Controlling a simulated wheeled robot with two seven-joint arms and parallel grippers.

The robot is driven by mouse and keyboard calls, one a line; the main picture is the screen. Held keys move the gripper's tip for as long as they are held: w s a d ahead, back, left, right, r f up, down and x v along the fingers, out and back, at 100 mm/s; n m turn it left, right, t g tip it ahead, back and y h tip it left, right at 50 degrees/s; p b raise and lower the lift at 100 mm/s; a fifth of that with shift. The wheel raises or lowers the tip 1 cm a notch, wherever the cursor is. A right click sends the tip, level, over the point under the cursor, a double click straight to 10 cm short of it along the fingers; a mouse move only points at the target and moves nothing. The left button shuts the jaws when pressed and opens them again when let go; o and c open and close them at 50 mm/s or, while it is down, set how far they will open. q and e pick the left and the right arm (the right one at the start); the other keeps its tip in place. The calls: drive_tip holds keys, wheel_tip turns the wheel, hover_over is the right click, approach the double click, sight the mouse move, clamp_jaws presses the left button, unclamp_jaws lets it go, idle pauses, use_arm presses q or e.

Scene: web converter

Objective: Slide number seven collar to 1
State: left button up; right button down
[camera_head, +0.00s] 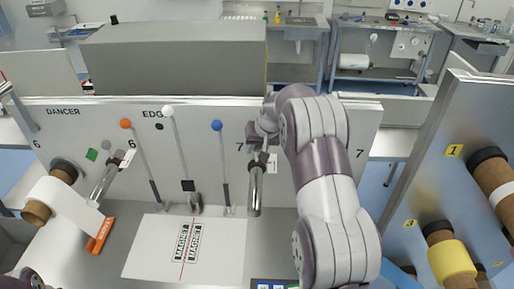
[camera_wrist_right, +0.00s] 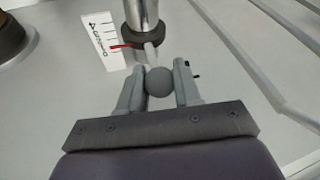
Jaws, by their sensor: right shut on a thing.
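The number seven collar (camera_wrist_right: 146,40) is a dark ring around a metal shaft (camera_wrist_right: 141,12) in the right wrist view. A red pointer (camera_wrist_right: 121,46) sticks out from it over a white scale card (camera_wrist_right: 98,40). The scale's digits are too small to read surely. A short stem with a grey ball knob (camera_wrist_right: 160,82) comes from the collar. My right gripper (camera_wrist_right: 157,78) is shut on this knob, one finger on each side. In the head view the shaft (camera_head: 256,190) of station 7 points toward me, and my right gripper (camera_head: 262,138) is above it, partly hidden by my arm. My left gripper is not seen.
Levers with orange (camera_head: 125,124), white (camera_head: 168,111) and blue (camera_head: 216,125) knobs stand left of shaft 7. A white roll (camera_head: 70,203) is at station 6. A side panel (camera_head: 440,120) with rolls stands at right. A white magnet sheet (camera_head: 150,255) lies on the deck.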

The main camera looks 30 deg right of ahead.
drive_tip(key=c, duration=0.8)
unclamp_jaws()
drive_tip(key=shift+s+r+b, duration=0.2)
drive_tip(key=shift+r+b, duration=0.1)
drive_tip(key=shift+b, duration=0.1)
drive_tip(key=b+v, duration=0.2)
drive_tip(key=v, duration=1)
drive_tip(key=shift+b, duration=0.3)
